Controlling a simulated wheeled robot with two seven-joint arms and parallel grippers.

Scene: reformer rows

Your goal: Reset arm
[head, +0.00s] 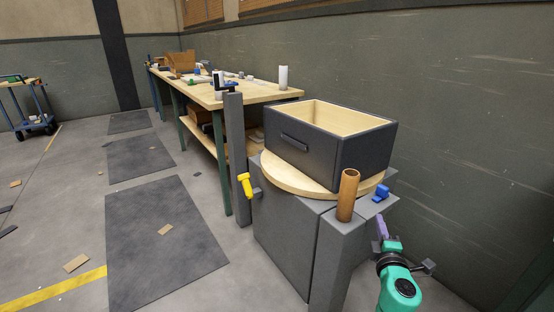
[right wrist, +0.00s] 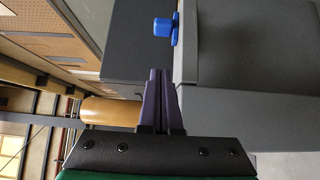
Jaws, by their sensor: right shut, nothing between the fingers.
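My right gripper (head: 381,226) is at the lower right of the head view, at the end of my green wrist. Its purple fingers are shut together with nothing between them. In the right wrist view the closed fingers (right wrist: 162,75) point up the picture, beside grey block surfaces. A small blue knob (head: 382,191) sits on the grey block just beyond the fingertips; it also shows in the right wrist view (right wrist: 163,27), apart from them. My left gripper is not in view.
A dark drawer box (head: 345,150) with a pale inside rests on a round wooden board (head: 285,175) on the grey cabinet. A brown cylinder (head: 348,190) stands in front. A yellow handle (head: 245,185) is at the left. A long workbench (head: 270,92) runs behind. Floor at left is mostly clear.

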